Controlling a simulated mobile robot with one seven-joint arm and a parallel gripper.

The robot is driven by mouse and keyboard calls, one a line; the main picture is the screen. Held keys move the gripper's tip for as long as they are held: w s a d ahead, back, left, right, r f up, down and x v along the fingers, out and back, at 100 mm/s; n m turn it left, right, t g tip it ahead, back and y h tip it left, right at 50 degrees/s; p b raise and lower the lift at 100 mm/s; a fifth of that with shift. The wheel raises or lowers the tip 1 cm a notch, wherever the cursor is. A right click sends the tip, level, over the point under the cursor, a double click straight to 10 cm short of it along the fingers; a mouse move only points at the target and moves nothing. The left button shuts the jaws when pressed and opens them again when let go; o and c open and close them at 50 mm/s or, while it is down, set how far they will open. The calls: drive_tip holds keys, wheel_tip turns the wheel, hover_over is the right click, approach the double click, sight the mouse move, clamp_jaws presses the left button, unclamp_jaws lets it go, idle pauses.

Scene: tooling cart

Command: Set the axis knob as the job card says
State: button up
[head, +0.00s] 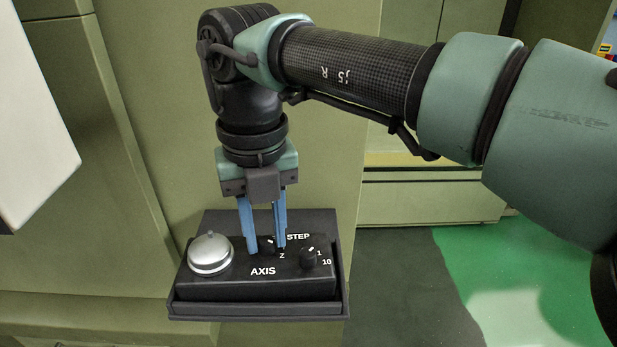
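The axis knob (267,244) is a small black knob on a black control box (255,290), above the white word AXIS. A letter Z shows to its right; its other marks and its pointer are hidden by my fingers. My gripper (267,249) points down with its two blue fingers at the knob, one on each side. The fingers stand apart by about the knob's width; whether they press on it cannot be told. No readable job card shows in this view.
The step knob (309,257), with marks 1 and 10, is close on the right. The box sits in a dark tray (330,306) against olive panels. A pale panel (30,120) stands at the left edge.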

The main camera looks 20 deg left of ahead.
sight(265, 241)
drive_tip(key=o, duration=0.3)
wheel_tip(265, 241, up, 13)
drive_tip(key=shift+r+p, duration=0.1)
drive_tip(key=shift+p, duration=0.25)
idle(0.4)
drive_tip(key=shift+s, duration=0.1)
